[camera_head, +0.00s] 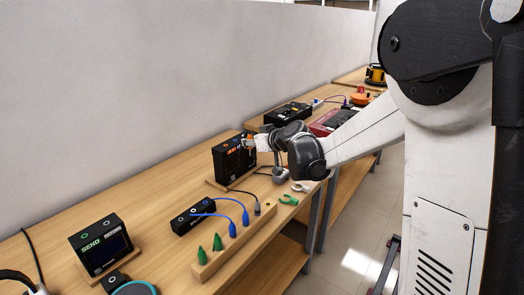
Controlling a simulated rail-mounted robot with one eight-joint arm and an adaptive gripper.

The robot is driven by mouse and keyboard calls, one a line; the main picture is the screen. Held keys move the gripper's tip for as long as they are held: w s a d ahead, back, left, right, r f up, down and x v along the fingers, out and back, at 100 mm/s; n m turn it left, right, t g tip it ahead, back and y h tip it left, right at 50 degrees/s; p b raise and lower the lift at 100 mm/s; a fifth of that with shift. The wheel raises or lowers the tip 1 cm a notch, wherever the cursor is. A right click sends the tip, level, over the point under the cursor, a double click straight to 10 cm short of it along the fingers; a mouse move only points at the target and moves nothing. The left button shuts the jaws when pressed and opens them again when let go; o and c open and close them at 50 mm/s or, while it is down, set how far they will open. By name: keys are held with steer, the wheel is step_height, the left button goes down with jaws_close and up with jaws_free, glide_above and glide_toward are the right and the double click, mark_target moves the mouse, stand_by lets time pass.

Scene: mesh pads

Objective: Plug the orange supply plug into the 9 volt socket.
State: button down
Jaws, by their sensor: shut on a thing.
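A black upright box (230,161) with small orange markings on its face stands on a wooden base on the bench. My gripper (252,143) is at the upper right of this box, in front of its right edge. It is shut on a small orange piece (248,136), which looks like the orange supply plug; it is tiny and partly covered by the fingers. I cannot tell whether the plug touches the box. The 9 volt socket cannot be made out at this size.
A wooden rail (236,241) holds green and blue plugs; blue leads run to a black block (193,216). A black SEND box (100,243) stands at lower left. Green (288,199) and pale clips (300,187) lie near the bench edge. More equipment (288,114) stands behind my arm.

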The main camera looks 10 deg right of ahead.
steer(key=w+a+r+p, duration=0.6)
steer(key=w+a+p, duration=0.1)
steer(key=w, duration=0.4)
steer(key=shift+w, duration=0.2)
steer(key=shift+a+f+b, duration=0.1)
steer(key=shift+b, duration=0.3)
steer(key=shift+f+b, duration=1.95)
steer(key=shift+f, duration=0.8)
steer(key=shift+f+b, duration=1.95)
steer(key=shift+f, duration=0.1)
steer(key=c, duration=2.3)
jaws_free()
steer(key=o, duration=0.6)
steer(key=shift+c, duration=0.2)
